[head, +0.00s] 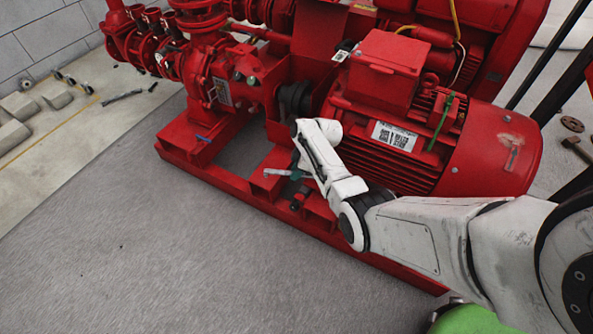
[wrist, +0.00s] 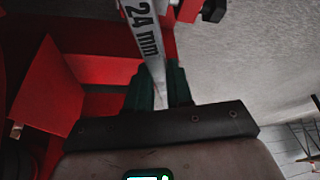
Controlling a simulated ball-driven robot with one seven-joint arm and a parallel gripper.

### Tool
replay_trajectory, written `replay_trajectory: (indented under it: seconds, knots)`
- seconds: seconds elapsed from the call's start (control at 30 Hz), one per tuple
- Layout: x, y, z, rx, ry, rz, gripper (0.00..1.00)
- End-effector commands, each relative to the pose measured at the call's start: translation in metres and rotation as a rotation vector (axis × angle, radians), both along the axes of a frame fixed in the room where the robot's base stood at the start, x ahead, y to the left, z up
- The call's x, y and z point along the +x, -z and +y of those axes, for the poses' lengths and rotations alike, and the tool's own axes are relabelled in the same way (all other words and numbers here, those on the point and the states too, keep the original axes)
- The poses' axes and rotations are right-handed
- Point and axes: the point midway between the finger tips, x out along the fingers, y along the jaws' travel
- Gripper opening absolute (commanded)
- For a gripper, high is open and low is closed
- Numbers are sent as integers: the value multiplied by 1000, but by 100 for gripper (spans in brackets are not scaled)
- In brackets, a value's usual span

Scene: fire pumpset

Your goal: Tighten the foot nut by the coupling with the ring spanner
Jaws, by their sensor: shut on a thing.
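My gripper (head: 297,172) is low beside the red motor base, in front of the coupling. In the wrist view its two dark green fingers (wrist: 160,88) are closed on the shaft of the ring spanner (wrist: 143,30), a pale metal bar marked "24 mm". The spanner's far end runs out of the top of that view, so its ring is not seen there. In the head view part of the spanner (head: 274,172) sticks out left of my gripper. The dark coupling (head: 295,98) sits between pump and motor. A small dark fastener (head: 296,205) shows below my gripper; I cannot tell whether it is the foot nut.
The red motor (head: 430,150) stands right behind my arm, and the red pump (head: 225,85) is at the left. The red base frame (head: 215,178) runs along the front. Grey floor (head: 130,240) is clear at the left. Loose parts (head: 575,135) lie at far right.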

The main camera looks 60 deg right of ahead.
Motion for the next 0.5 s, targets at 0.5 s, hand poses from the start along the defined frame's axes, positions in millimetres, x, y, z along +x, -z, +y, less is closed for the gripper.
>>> replay_trajectory:
  seconds: [0.5]
  knots:
    - [1, 7, 0, 0, 0, -1, 0]
